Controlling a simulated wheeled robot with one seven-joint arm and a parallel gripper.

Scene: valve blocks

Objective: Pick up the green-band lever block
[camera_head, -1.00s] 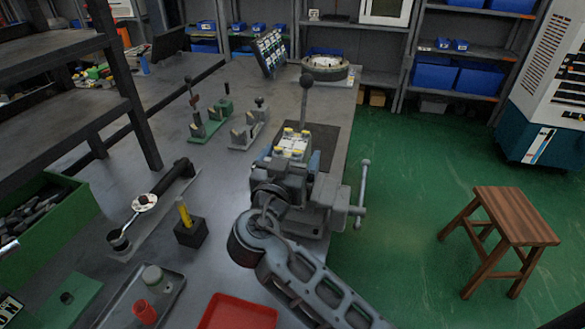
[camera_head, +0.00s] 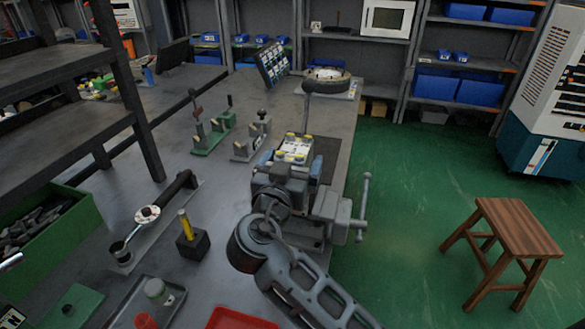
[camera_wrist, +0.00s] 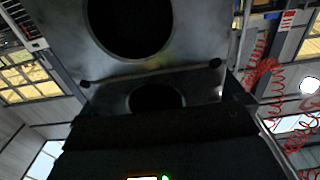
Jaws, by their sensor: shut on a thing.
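My gripper (camera_head: 288,170) is at the end of my arm, over the vise at the middle of the bench. It is shut on a grey metal block that fills the upper wrist view (camera_wrist: 190,64) and has large dark round openings. In the head view a block with a pale top and yellow corner pieces (camera_head: 294,150) shows just beyond my gripper. An upright lever with a dark round knob (camera_head: 308,86) rises behind it. No green band shows clearly, and my wrist hides the jaw contact.
A grey vise (camera_head: 328,205) with a long handle is beside my gripper. A green lever fixture (camera_head: 208,138) and a grey one (camera_head: 247,145) stand to the left. A black block with a yellow post (camera_head: 193,242) and a red tray (camera_head: 240,319) are nearer.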

